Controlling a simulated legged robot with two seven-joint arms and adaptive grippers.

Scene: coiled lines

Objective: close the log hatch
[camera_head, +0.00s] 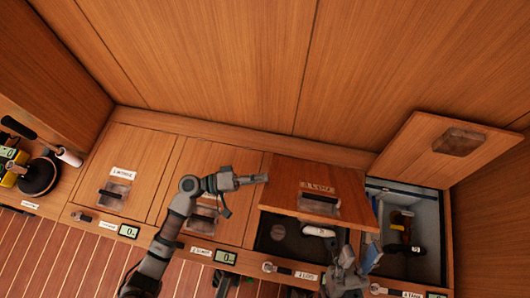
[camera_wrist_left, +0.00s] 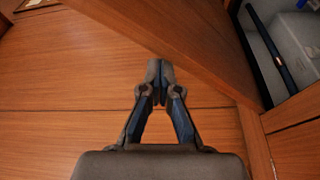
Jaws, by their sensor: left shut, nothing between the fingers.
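A hatch lid (camera_head: 290,200) is raised part way in the head view, over an open compartment (camera_head: 265,243) holding a white item and dark items. Its label is too small to read surely, so I cannot tell whether this is the log hatch. My left gripper (camera_head: 262,179) is shut and empty, just left of the lid's edge. In the left wrist view the closed fingertips (camera_wrist_left: 160,70) are near the slanting lid (camera_wrist_left: 200,50); I cannot tell whether they touch. My right gripper (camera_head: 370,259) is low at the compartment's right side; its fingers are unclear.
A second lid (camera_head: 430,150) stands wide open at the right, beside a grey-lined compartment (camera_head: 430,215) with several items. A shut hatch (camera_head: 150,155) lies to the left. A shelf with a black round object (camera_head: 38,176) is at far left. The back wall is bare wood.

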